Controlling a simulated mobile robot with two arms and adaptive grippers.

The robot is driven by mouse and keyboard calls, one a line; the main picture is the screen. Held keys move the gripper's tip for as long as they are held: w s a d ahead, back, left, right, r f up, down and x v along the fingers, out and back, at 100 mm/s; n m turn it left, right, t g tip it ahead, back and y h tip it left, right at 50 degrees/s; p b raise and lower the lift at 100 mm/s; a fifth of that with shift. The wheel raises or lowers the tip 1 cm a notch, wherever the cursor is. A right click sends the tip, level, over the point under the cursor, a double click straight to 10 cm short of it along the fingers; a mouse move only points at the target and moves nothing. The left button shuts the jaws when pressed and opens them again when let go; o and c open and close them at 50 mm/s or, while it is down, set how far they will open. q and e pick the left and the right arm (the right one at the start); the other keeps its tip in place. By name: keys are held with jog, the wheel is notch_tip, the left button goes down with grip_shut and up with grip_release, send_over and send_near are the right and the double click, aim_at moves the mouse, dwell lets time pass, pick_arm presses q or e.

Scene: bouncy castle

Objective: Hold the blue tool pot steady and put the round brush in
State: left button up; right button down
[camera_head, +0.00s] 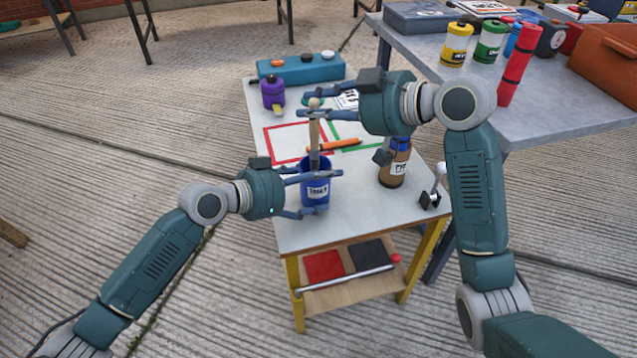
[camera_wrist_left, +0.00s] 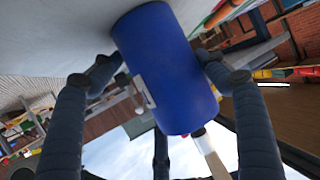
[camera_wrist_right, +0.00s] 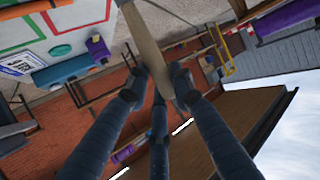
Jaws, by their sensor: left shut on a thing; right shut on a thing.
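The blue tool pot (camera_head: 317,194) stands upright near the left edge of the small white table (camera_head: 300,236). My left gripper (camera_head: 314,191) is shut around its side; the pot also fills the left wrist view (camera_wrist_left: 165,70). My right gripper (camera_head: 308,106) is shut on the upper part of the round brush (camera_head: 314,133), whose wooden handle shows in the right wrist view (camera_wrist_right: 146,42). The brush is nearly upright, and its lower end overlaps the pot's mouth in the head view. I cannot tell how far inside the pot it is.
A brown bottle (camera_head: 394,168) and a small lever stand (camera_head: 431,195) are right of the pot. A grey table (camera_head: 560,112) with several jars is at right.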

pick_arm(q)
jog(key=shift+f, duration=0.1)
pick_arm(e)
notch_tip(320, 180, down, 3)
jog(key=shift+r, duration=0.2)
jog(key=c, duration=1.4)
grip_release()
jog(key=v, duration=1.2)
